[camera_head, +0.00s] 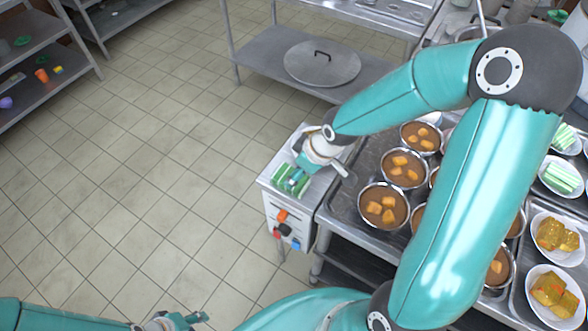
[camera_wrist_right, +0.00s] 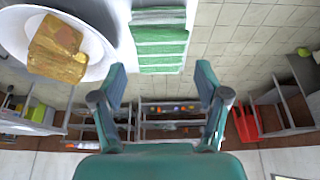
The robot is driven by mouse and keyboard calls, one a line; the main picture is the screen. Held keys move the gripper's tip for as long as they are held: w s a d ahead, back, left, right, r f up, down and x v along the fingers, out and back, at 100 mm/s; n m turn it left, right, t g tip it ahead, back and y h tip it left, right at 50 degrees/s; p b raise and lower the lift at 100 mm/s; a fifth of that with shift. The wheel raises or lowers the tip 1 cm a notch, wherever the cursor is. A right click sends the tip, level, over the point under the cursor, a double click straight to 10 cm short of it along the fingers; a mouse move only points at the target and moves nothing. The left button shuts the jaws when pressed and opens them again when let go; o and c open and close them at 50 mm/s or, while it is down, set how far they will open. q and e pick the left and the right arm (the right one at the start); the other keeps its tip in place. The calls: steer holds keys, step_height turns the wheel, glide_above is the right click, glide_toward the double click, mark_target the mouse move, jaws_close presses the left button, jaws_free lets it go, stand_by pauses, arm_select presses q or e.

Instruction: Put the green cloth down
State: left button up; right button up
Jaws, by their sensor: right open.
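The green cloth (camera_head: 291,180) is a folded, green-and-white striped bundle on top of a small white cabinet (camera_head: 268,176). In the right wrist view the cloth (camera_wrist_right: 160,42) lies just beyond my fingertips, centred between them. My right gripper (camera_head: 304,170) is over the cabinet top beside the cloth; its fingers (camera_wrist_right: 160,75) are spread with nothing between them. My left gripper (camera_head: 182,321) is at the bottom edge of the head view, partly cut off and away from the cloth; its jaw opening is unclear.
A white bowl with brown food (camera_wrist_right: 88,50) is beside the cloth in the right wrist view. The tiled floor (camera_head: 150,170) is clear.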

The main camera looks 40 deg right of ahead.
steer(key=a+v, duration=0.1)
steer(key=v, duration=0.5)
steer(key=shift+d, duration=0.45)
steer(key=shift+s, duration=0.1)
